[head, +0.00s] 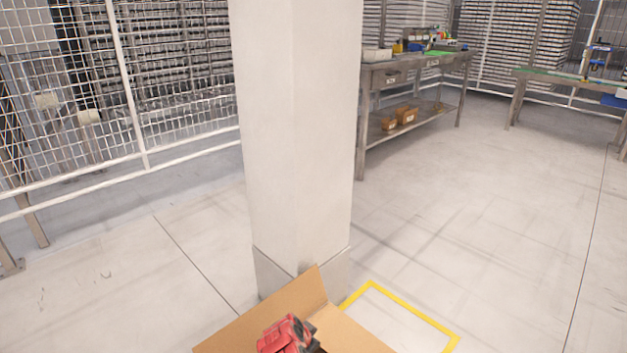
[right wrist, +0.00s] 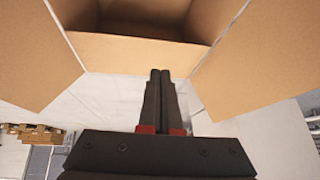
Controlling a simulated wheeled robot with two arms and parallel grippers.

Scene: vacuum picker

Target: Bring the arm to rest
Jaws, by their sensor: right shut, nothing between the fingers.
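My right gripper (right wrist: 160,76) shows in the right wrist view, its two dark fingers pressed together with nothing between them. Its fingertips point toward an open cardboard box (right wrist: 130,52), over the near edge in the picture; I cannot tell the exact gap. In the head view the box (head: 352,334) is at the bottom edge with its flaps spread, partly cut off. A red and black thing (head: 284,337) shows in front of or inside it; I cannot tell which, nor what it is. My left gripper is in neither view.
A pale square pillar (head: 300,130) stands just behind the box. A yellow floor marking (head: 410,312) lies to its right. A workbench (head: 415,65) with several items stands at the back, and another table (head: 560,82) at far right. White mesh fencing (head: 130,80) runs behind. Open floor lies on both sides.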

